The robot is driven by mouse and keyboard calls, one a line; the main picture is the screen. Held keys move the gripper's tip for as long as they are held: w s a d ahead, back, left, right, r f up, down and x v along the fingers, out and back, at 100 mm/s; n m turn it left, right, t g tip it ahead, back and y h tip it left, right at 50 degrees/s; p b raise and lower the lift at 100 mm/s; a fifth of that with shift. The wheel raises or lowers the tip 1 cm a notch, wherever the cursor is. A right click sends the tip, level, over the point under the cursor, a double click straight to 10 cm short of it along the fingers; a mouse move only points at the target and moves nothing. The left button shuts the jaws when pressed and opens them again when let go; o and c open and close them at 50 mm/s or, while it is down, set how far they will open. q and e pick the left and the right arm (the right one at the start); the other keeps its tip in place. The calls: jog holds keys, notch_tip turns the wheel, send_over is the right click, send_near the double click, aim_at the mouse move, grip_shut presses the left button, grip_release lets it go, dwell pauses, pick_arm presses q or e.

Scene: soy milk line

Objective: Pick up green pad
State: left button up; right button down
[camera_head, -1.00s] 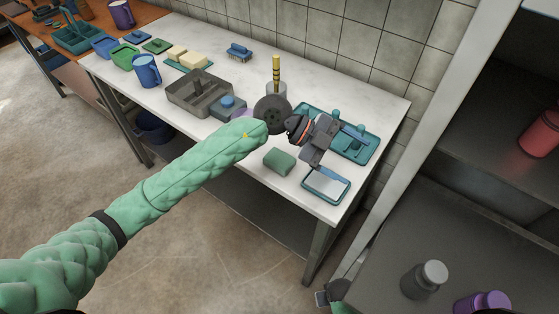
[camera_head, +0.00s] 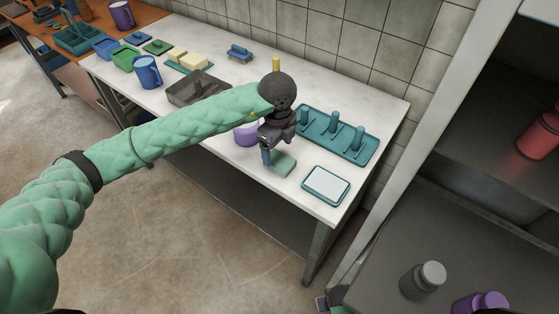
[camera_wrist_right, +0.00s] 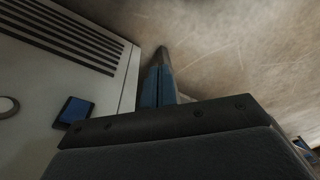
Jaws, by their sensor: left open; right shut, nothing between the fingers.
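The green pad (camera_head: 284,164) lies flat on the white table near its front edge, left of the white-topped teal tray. My left gripper (camera_head: 272,160) points down over the pad's left part and hides some of it. It is open; whether the fingers touch the pad cannot be told. My right gripper (camera_wrist_right: 160,85) shows in the right wrist view, shut and empty, above the floor. Its edge also shows at the bottom of the head view (camera_head: 322,302), far below the table top.
The teal tray with a white top (camera_head: 326,184) is right of the pad. A teal peg rack (camera_head: 362,152) stands behind. A purple item (camera_head: 243,135) and a grey divided box (camera_head: 187,90) are left. A dark shelf (camera_head: 390,260) stands at the right.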

aim_at(280, 159)
pick_arm(q)
jog(key=f+p, duration=0.1)
jog(key=f, duration=0.1)
jog(key=f+p, duration=0.1)
jog(key=f, duration=0.1)
jog(key=shift+d+p, duration=0.25)
jog(key=shift+p, duration=0.1)
jog(key=shift+f, duration=0.7)
pick_arm(e)
notch_tip(280, 159, down, 8)
jog(key=s+d, duration=0.1)
jog(key=shift+s+d+f, duration=0.15)
jog(key=shift+s+d, duration=0.05)
jog(key=shift+d, duration=0.1)
pick_arm(q)
jog(key=c, duration=1.1)
pick_arm(e)
jog(key=shift+t, duration=0.3)
